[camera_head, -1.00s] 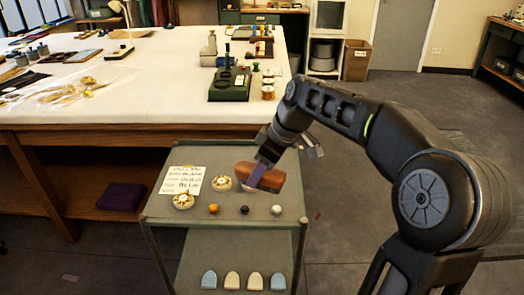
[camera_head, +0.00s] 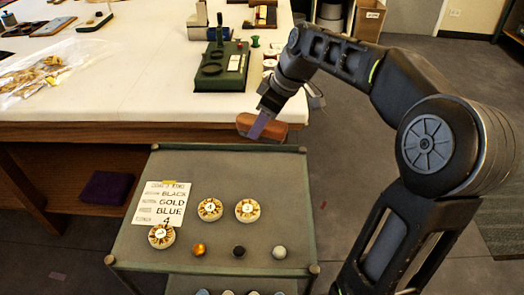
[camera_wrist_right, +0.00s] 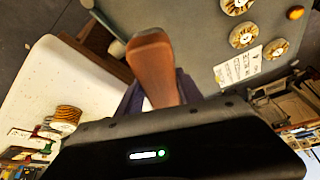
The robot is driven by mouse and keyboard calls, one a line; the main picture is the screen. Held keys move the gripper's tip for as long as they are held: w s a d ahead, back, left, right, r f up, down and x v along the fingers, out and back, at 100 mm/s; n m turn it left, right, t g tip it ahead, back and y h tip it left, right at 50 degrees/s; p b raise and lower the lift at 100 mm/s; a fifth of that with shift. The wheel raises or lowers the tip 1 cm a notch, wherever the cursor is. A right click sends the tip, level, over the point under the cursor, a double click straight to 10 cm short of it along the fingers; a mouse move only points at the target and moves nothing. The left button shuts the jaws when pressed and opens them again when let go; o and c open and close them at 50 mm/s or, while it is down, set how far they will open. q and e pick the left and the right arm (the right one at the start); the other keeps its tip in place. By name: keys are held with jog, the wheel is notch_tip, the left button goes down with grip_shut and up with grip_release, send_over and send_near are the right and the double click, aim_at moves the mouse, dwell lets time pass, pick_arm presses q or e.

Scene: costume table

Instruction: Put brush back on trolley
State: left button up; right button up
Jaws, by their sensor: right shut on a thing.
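The brush (camera_head: 262,126) has a reddish-brown wooden body; it also shows in the right wrist view (camera_wrist_right: 154,68). My right gripper (camera_head: 262,122) is shut on it and holds it over the far edge of the trolley, near the table's front edge. In the right wrist view the purple-grey fingers (camera_wrist_right: 160,95) sit on both sides of the brush. The trolley (camera_head: 200,170) has a grey-green top with a bare strip along its far side. My left gripper is not in view.
The trolley top holds a printed card (camera_head: 165,203), three round numbered discs (camera_head: 247,210) and three small balls (camera_head: 239,252). The white table (camera_head: 110,105) behind carries a green stand (camera_head: 222,68) and a plastic bag (camera_head: 35,75).

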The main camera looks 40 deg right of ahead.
aim_at(279, 127)
jog(key=shift+s+a, duration=0.1)
jog(key=shift+s, duration=0.05)
jog(key=shift+f, duration=3.1)
jog(key=shift+f, duration=1.85)
jog(key=shift+b, duration=0.3)
jog(key=o, duration=0.9)
jog(key=shift+f, duration=0.1)
jog(key=v, duration=1.2)
